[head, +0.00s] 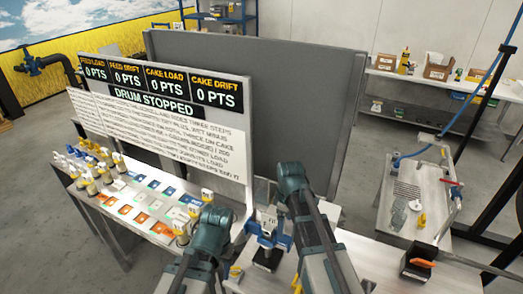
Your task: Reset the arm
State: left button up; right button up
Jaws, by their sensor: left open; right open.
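My two teal and grey arms rise from the bottom edge of the head view. My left arm bends left of centre, and my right arm reaches higher, beside the board. I cannot make out the fingertips of either gripper. A blue and white fixture (268,229) on a black base stands between the arms on the near bench. At the right, a side bench (436,195) carries a metal grille, a glass vessel, small yellow parts and a blue hose. I cannot tell which part is the arm to reset.
A sign board (158,109) reads "DRUM STOPPED", with 0 PTS panels above. The left bench holds coloured cards (140,197) and several yellow bottles with white tops. A grey partition (275,85) stands behind. A black and orange box (418,262) is at right. Back shelves hold cartons (437,68).

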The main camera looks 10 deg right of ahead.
jog(key=s+a+f+m+b, duration=0.3)
jog(key=s+a+f+b, duration=0.1)
jog(key=s, duration=0.3)
jog(key=s+a+f+m+h+b, duration=0.1)
jog(key=s+a+f+m+b, duration=0.3)
jog(key=s+a+f+b, duration=0.1)
jog(key=shift+s+a+f+b, duration=0.3)
jog(key=shift+s+a, duration=0.45)
jog(key=shift+s, duration=0.4)
dwell(0.3)
